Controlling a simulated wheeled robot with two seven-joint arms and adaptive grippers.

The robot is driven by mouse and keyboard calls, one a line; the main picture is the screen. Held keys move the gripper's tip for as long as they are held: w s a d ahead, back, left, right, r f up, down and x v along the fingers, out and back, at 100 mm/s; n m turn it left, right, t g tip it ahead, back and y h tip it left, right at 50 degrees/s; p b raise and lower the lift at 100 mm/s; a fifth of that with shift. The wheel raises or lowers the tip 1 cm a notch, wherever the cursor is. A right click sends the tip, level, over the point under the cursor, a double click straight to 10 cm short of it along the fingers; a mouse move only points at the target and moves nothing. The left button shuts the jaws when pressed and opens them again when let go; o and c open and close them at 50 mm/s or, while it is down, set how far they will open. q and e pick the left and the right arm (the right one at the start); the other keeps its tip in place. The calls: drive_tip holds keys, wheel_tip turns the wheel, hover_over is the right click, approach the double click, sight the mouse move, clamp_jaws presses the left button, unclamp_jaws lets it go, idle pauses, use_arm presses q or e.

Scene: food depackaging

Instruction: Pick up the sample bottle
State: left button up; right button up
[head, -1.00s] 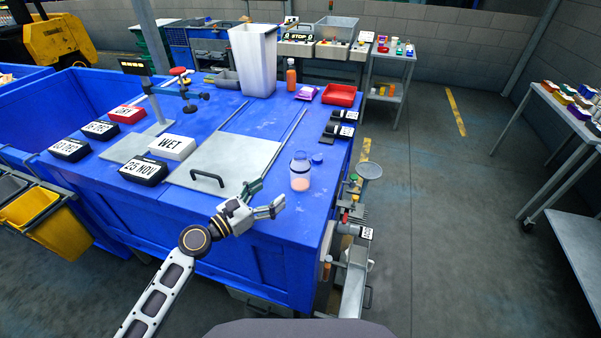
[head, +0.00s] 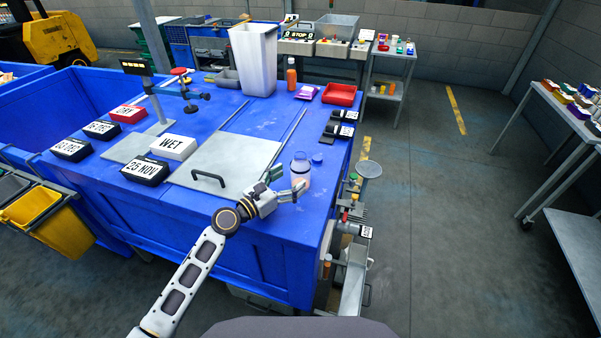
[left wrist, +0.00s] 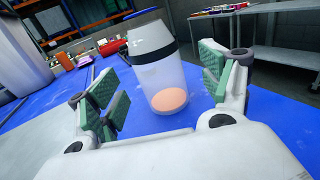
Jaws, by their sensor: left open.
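The sample bottle (head: 302,165) is a clear bottle with a salmon-coloured content at its base, upright near the front right of the blue table. In the left wrist view the bottle (left wrist: 160,77) shows a grey-white top with a dark band and stands between the open green-padded fingers, nearer the right one. My left gripper (head: 285,183) is open and empty at the near side of the bottle; in the left wrist view (left wrist: 160,92) I cannot tell whether a finger touches it. The gripper partly hides the bottle's lower part in the head view. My right gripper is not in view.
A grey panel with a dark handle (head: 208,179) lies to the left. Label blocks, including WET (head: 173,147), stand further left. A red tray (head: 339,94) and a white bin (head: 253,60) stand at the back.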

sight(293, 175)
use_arm(q)
drive_tip(key=shift+w, duration=0.1)
idle(0.3)
drive_tip(key=shift+x, duration=2.55)
drive_tip(key=shift+w+a+r, duration=0.1)
drive_tip(key=shift+c, duration=0.7)
drive_tip(key=c, duration=1.1)
drive_tip(key=shift+o, duration=0.2)
drive_tip(key=shift+r+p, duration=0.2)
drive_tip(key=shift+p, duration=0.15)
